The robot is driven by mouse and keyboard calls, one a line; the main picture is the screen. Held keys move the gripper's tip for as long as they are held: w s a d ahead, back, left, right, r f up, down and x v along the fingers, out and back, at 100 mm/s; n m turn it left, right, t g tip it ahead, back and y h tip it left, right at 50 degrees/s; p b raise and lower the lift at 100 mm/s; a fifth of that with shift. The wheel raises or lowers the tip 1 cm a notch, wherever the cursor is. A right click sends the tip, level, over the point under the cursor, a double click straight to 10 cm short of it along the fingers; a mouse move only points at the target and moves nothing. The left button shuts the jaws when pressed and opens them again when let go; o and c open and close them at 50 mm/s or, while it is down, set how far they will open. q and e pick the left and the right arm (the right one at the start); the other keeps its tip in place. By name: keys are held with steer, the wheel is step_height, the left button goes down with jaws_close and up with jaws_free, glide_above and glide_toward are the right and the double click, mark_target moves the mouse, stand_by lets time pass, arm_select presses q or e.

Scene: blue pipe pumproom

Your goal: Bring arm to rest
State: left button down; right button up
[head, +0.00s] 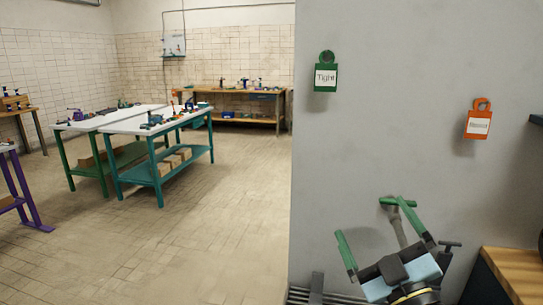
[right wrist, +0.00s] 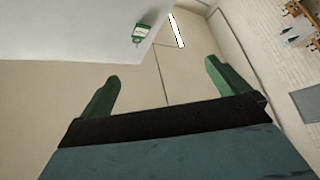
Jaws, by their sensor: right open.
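My right gripper (head: 371,218) is in the lower right of the head view, in front of the grey wall panel. Its two green fingers stand wide apart with nothing between them. My left gripper is in neither view.
A green "Tight" tag (head: 325,77) and an orange tag (head: 479,122) hang on the grey panel (head: 400,130). A wooden surface (head: 515,272) is at the lower right. White-topped tables (head: 150,122) and a workbench (head: 268,93) stand farther left. The tiled floor between is clear.

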steer(key=s+d+f+m+g+h, duration=0.2)
steer(key=s+f+m+g, duration=0.1)
steer(key=f, duration=0.4)
steer(key=s+d+f+m+g+h, duration=0.2)
steer(key=s+f+m+g+h, duration=0.15)
steer(key=f, duration=0.35)
steer(key=s+d+f+m+g+h, duration=0.2)
steer(key=d+f+g, duration=0.15)
steer(key=f, duration=0.35)
steer(key=s+a+f+g+y, duration=0.1)
steer(key=s+a+f+g, duration=0.1)
steer(key=s+f+g, duration=0.45)
steer(key=s+a+f+g+y, duration=0.1)
steer(key=s+f+g, duration=0.15)
steer(key=s, duration=0.75)
steer(key=s+d+f+g, duration=0.1)
steer(key=s+f, duration=0.2)
steer(key=f, duration=2.4)
steer(key=s+d+f, duration=0.2)
steer(key=s+f, duration=0.4)
steer(key=s, duration=0.1)
steer(key=s+d+f+g, duration=0.1)
steer(key=s+d+f, duration=0.2)
steer(key=s+f, duration=0.4)
steer(key=shift+s+f, duration=0.2)
steer(key=shift+s, duration=0.55)
